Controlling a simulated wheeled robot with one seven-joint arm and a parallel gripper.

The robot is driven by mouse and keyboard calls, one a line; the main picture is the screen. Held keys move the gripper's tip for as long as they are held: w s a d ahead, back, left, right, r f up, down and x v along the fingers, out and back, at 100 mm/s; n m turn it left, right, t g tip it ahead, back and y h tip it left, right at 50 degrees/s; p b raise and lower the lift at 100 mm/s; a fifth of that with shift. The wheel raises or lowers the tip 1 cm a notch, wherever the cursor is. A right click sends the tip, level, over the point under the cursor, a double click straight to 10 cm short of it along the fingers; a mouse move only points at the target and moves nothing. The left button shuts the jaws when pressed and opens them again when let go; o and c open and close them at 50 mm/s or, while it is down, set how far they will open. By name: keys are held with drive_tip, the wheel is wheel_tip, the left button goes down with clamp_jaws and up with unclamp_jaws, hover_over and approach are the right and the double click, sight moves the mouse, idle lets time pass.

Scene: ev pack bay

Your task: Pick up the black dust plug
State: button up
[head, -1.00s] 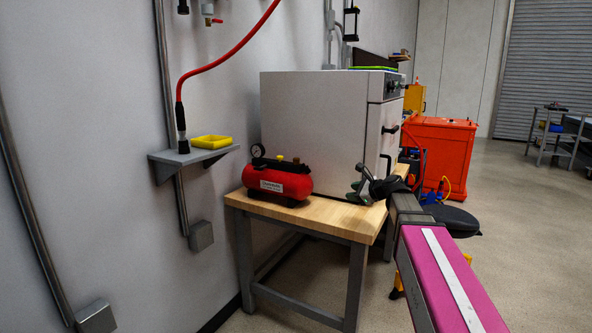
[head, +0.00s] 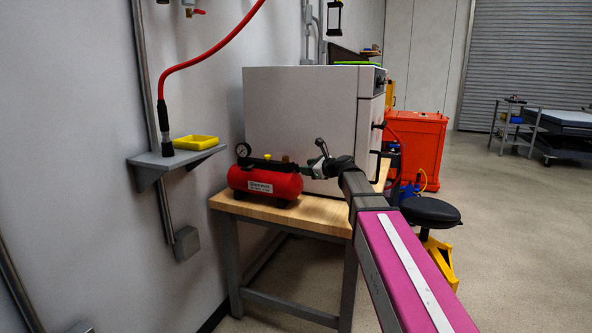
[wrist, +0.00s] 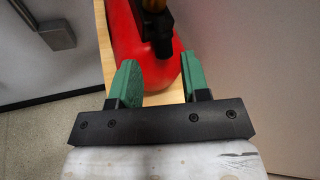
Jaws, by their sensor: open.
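I cannot pick out the black dust plug for certain. The red air tank (head: 264,181) stands on the wooden bench and carries black fittings (wrist: 157,25) along its top. Whether one of these is the plug, I cannot tell. My gripper (head: 312,160) is open just right of the tank's right end in the head view. In the wrist view, its two green fingers (wrist: 160,80) are apart with nothing held between them. The tank's rounded red end shows beyond and between the fingers, with the dark fittings above it.
A large grey cabinet (head: 300,120) stands behind and right of the tank on the wooden bench (head: 300,212). A black stool (head: 430,211) stands right.

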sight(297, 167)
drive_tip(key=shift+x, duration=2.8)
drive_tip(key=shift+w+d, duration=0.1)
drive_tip(key=c, duration=0.7)
drive_tip(key=shift+r, duration=0.15)
